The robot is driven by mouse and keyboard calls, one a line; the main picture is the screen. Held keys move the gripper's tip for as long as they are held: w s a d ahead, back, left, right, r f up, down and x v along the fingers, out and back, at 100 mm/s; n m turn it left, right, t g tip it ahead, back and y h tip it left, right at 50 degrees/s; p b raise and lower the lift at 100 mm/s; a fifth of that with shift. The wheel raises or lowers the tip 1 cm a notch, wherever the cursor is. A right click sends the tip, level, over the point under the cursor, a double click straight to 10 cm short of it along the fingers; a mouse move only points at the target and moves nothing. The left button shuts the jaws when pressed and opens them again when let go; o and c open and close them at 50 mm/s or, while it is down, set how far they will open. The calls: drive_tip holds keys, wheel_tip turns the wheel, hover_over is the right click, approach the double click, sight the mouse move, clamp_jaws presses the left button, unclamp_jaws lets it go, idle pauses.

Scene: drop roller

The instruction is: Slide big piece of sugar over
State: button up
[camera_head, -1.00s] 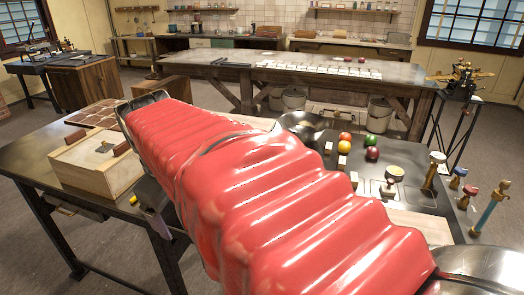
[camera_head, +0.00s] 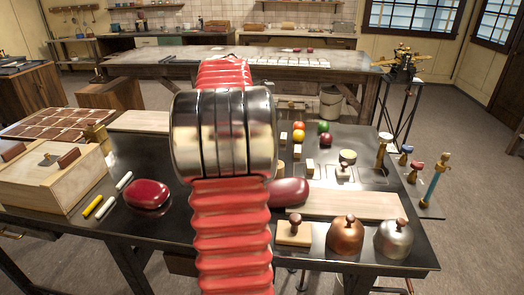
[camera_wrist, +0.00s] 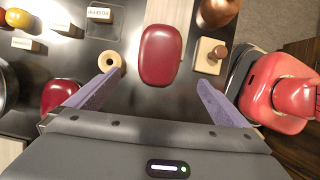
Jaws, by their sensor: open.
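Two glossy dark red oval lumps, perhaps the sugar pieces, lie on the dark bench. One (camera_head: 148,194) is left of my arm. The other (camera_head: 288,191) is right of it, against the pale board and partly hidden by the arm. In the wrist view that right lump (camera_wrist: 160,55) lies just ahead of my gripper (camera_wrist: 159,80), centred between the spread purple fingers, with clear space on both sides. Another red lump (camera_wrist: 58,94) shows partly beside the left finger. My gripper is open and empty. In the head view it is hidden behind my red arm.
A pale wooden board (camera_head: 345,206) runs to the right. A knobbed wooden block (camera_head: 294,233), copper dome (camera_head: 346,236) and silver dome (camera_head: 394,239) stand near the front edge. A wooden box (camera_head: 52,184) and sticks (camera_head: 108,198) are left. Coloured balls (camera_head: 299,136) lie behind.

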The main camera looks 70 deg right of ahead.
sight(286, 191)
drive_tip(key=shift+s+d, duration=0.35)
drive_tip(key=shift+s, duration=0.1)
drive_tip(key=shift+f, duration=0.15)
drive_tip(key=x, duration=1.3)
drive_tip(key=shift+s+f, duration=0.2)
drive_tip(key=shift+f, duration=0.05)
drive_tip(key=c, duration=1.6)
drive_tip(key=shift+c, duration=0.2)
